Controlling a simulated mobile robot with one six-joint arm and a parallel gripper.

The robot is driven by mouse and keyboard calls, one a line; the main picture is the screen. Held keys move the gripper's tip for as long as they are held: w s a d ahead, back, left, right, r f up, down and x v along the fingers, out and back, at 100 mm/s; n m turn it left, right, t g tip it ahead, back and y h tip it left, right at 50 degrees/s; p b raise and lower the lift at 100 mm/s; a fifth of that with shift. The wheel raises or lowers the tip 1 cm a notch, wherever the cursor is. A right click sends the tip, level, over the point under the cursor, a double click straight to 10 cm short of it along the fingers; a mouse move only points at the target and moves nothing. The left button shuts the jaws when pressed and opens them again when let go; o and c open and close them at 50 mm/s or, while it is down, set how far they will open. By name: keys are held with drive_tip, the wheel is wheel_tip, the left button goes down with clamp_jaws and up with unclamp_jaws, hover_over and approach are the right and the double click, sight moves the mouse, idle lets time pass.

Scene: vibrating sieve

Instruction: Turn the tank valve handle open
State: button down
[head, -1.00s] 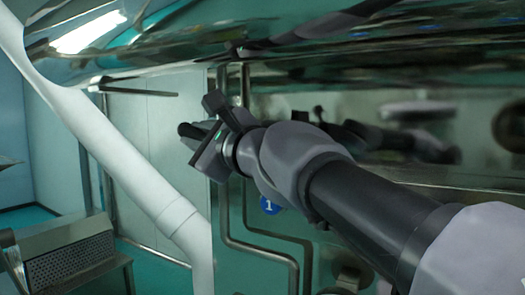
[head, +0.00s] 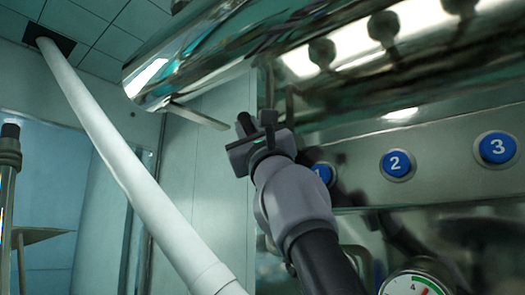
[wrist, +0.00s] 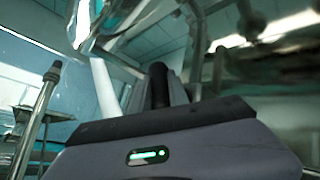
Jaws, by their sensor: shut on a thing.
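My gripper (head: 258,132) is at mid-frame in the head view, at the upper end of my raised arm and below the steel tank (head: 200,62). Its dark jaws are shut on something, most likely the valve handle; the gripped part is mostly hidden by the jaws. A flat steel bar (head: 197,115) juts out below the tank, its right end close to the jaws; I cannot tell whether it belongs to the valve. In the wrist view, the dark gripper fingers (wrist: 168,88) stand close together above the gripper body.
A thick white pipe (head: 125,165) slants down left of my arm. Right of the gripper, a steel panel carries blue numbered buttons (head: 396,164), with a pressure gauge (head: 414,284) below. Thin upright steel pipes (head: 290,105) stand behind the gripper. A metal post (head: 8,190) is at far left.

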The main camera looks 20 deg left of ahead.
drive_tip(key=shift+m+t, duration=0.4)
drive_tip(key=shift+w+f+m+t+h, duration=0.1)
drive_tip(key=shift+m+t+h, duration=0.2)
drive_tip(key=shift+h, duration=0.1)
drive_tip(key=c, duration=1.3)
unclamp_jaws()
